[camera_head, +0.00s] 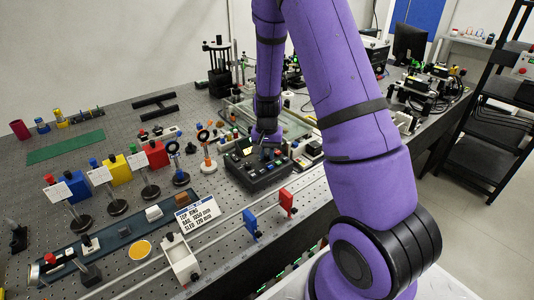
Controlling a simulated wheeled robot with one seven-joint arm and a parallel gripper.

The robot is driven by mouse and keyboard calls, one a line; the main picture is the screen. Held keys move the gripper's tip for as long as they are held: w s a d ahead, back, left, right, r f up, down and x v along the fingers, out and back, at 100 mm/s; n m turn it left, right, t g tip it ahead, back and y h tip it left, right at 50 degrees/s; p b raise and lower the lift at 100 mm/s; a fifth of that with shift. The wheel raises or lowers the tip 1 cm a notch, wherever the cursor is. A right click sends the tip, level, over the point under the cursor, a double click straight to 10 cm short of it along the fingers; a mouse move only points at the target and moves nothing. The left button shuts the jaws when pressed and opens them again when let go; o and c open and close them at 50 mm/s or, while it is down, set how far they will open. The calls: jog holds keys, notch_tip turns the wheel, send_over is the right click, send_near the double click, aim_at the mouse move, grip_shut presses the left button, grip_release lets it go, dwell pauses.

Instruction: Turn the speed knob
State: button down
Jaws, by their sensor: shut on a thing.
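A black control box (264,181) with several small knobs and a small lit display (245,152) stands on the bench in the middle of the head view. My gripper (266,148) points down over the rear part of this box. It is shut on a small dark knob on the box's top face. The gripper and wrist hide most of that knob. The labels on the box are too small to read, so I cannot tell which knob is marked speed.
Rings on stands (205,139) are just left of the box. A glass-like tray (297,124) lies behind it. A white label card (197,214) is at front left. A black shelf (490,130) stands at right.

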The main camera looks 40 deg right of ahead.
aim_at(267, 155)
dwell(0.4)
jog(key=c, duration=1.3)
grip_release()
jog(key=shift+r, duration=0.1)
notch_tip(267, 155, up, 11)
jog(key=shift+f, duration=0.2)
jog(key=shift+r, duration=0.1)
